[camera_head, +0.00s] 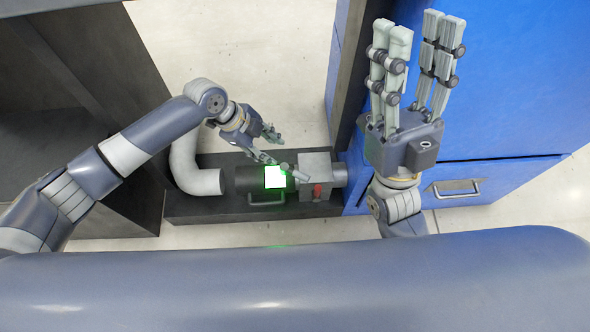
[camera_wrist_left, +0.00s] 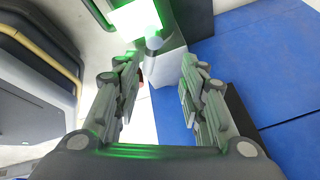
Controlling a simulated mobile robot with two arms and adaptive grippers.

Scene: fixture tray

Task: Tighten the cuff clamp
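In the head view a dark cuff (camera_head: 242,181) sits around a pipe run, partly covered by a glowing white-green square (camera_head: 268,178). I cannot tell for sure which part is the clamp. A grey block (camera_head: 315,168) with a small red part (camera_head: 317,189) stands just right of it. The glowing square (camera_wrist_left: 135,18) and grey block (camera_wrist_left: 166,66) show at the top of the left wrist view. My left gripper (camera_head: 287,156) is open and empty, its fingers above and beside the cuff. My right gripper (camera_head: 420,26) is open and empty, fingers pointing up, away from the cuff.
A pale curved pipe (camera_head: 186,160) joins the cuff from the left. A dark tray (camera_head: 215,208) lies under the pipe run, with a handle (camera_head: 266,196) in front. A blue cabinet (camera_head: 520,70) with a drawer handle (camera_head: 457,188) fills the right. Pale floor (camera_head: 245,50) is clear behind.

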